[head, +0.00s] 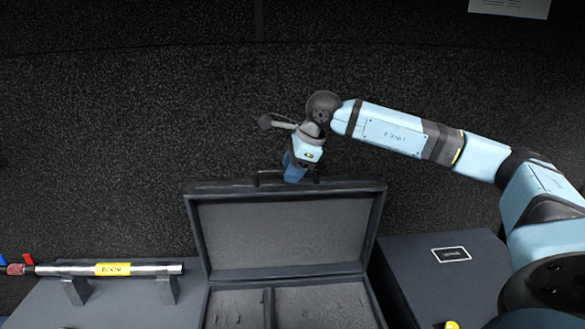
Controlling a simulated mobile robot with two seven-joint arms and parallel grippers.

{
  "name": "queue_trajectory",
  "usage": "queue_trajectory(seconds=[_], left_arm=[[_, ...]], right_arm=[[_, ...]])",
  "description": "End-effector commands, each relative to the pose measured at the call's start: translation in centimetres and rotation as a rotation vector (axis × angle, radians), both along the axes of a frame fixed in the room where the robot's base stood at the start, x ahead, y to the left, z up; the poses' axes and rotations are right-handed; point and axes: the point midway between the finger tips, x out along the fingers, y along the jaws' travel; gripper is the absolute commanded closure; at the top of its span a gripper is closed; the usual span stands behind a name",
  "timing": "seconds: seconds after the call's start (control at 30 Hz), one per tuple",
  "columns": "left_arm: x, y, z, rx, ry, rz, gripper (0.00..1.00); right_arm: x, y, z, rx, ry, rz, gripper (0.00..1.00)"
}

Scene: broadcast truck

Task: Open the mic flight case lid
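The mic flight case is open in the head view. Its lid (285,235) stands raised at the back, with its grey inner lining facing me. The case's lower part (320,303) shows a grey interior with a dark divider; its near end is cut off by the frame's bottom edge. A dark handle (270,177) sits on the lid's top edge. My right gripper (295,178) points down at that edge, beside or over the handle. Its fingertips are too small and dark to tell whether they are open or touch the handle. My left gripper is out of view.
At left, a silver tube with a yellow label (113,269) rests on stands on a grey surface (110,310). At right stands a dark box (425,275) with a white-framed label and a yellow knob (451,325). Dark textured wall or carpet lies behind.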

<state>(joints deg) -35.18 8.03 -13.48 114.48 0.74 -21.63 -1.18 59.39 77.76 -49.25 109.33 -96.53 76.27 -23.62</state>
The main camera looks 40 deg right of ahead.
Motion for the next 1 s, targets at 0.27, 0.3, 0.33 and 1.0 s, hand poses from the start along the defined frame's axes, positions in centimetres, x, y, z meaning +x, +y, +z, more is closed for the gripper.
queue_trajectory(seconds=[0.27,0.3,0.33,1.0], left_arm=[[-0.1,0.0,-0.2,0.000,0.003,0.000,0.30],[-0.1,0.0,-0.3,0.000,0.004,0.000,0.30],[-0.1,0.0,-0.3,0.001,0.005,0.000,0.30],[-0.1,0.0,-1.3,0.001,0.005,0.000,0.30]], right_arm=[[0.0,0.0,0.1,0.001,-0.001,0.000,0.60],[-0.1,0.0,0.3,0.001,-0.001,0.000,0.60],[-0.2,-0.1,0.5,0.001,-0.002,0.000,0.60],[-5.2,-2.0,11.6,0.001,-0.002,0.000,0.60]])
